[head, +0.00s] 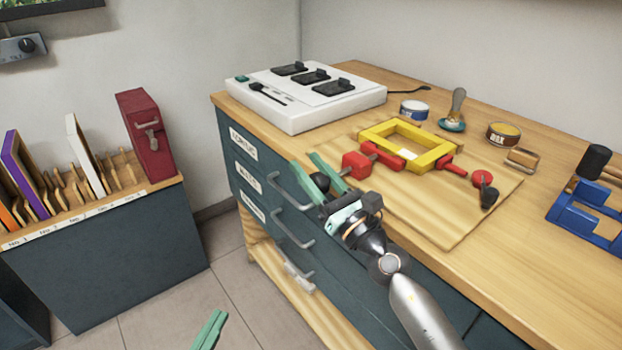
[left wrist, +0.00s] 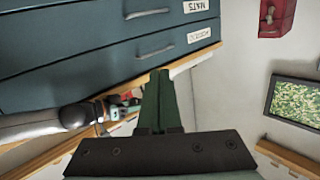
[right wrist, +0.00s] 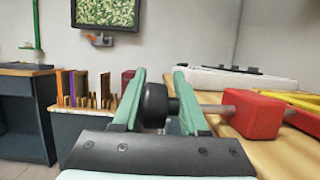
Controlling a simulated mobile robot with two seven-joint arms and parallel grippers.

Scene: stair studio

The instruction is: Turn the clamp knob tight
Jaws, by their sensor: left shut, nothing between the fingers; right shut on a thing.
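The clamp has red blocks (head: 357,165) set against a yellow frame (head: 407,144) on the bench's wooden board. Its black knob (right wrist: 155,104) sits on a metal shaft out from the red block (right wrist: 259,115), past the bench's front edge. My right gripper (head: 320,170) is shut on the black knob, one green finger on each side. In the head view the knob (head: 321,182) is partly covered by the fingers. My left gripper (head: 212,326) is shut and empty, low over the floor in front of the drawers. Its closed fingers show in the left wrist view (left wrist: 161,100).
A white switch box (head: 300,95) stands at the bench's back left. Tins (head: 413,111), a brush (head: 455,112) and a blue rack (head: 590,210) lie behind and right. Drawer handles (head: 290,187) stick out below the right gripper. A low rack cabinet (head: 110,250) stands left.

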